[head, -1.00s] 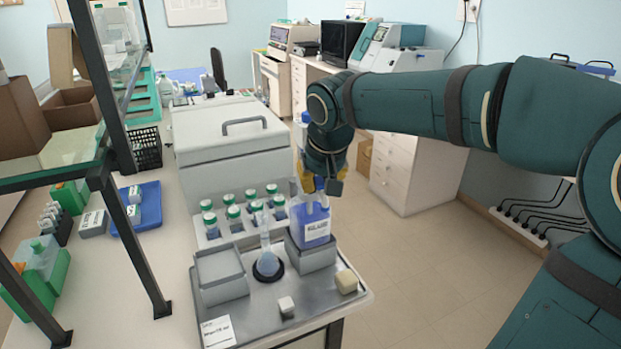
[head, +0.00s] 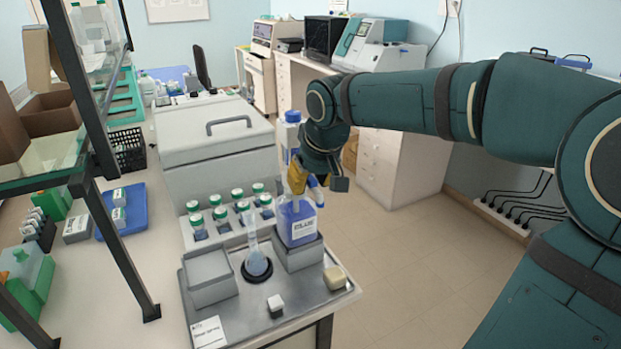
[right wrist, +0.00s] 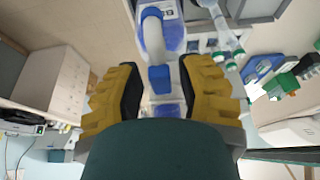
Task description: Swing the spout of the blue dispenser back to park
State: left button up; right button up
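The blue dispenser (head: 298,222) is a clear bottle of blue liquid with a white label. It stands upright in a grey holder at the tray's back right. Its tall blue-and-white top (head: 292,118) rises behind my gripper. My right gripper (head: 306,183) is at the dispenser's upper part, and a blue piece shows just right of its finger. In the right wrist view, the yellow fingers with black pads stand apart (right wrist: 160,92). A blue piece (right wrist: 160,78) lies in line with the gap, below the pale curved spout (right wrist: 152,28). Contact cannot be told. My left gripper is out of view.
A flask (head: 257,262) stands in a black ring left of the dispenser. Several green-capped bottles (head: 238,194) stand behind it. A grey open box (head: 209,275), a small white block (head: 275,303) and a beige block (head: 337,277) sit on the metal tray (head: 243,318).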

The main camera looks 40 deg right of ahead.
jog(key=shift+o, duration=0.2)
jog(key=shift+r, duration=0.1)
jog(key=shift+r, duration=0.25)
jog(key=d+v, duration=0.1)
jog(key=v, duration=1)
jog(key=shift+s+a, duration=0.25)
jog(key=shift+a, duration=0.25)
jog(key=shift+r, duration=0.15)
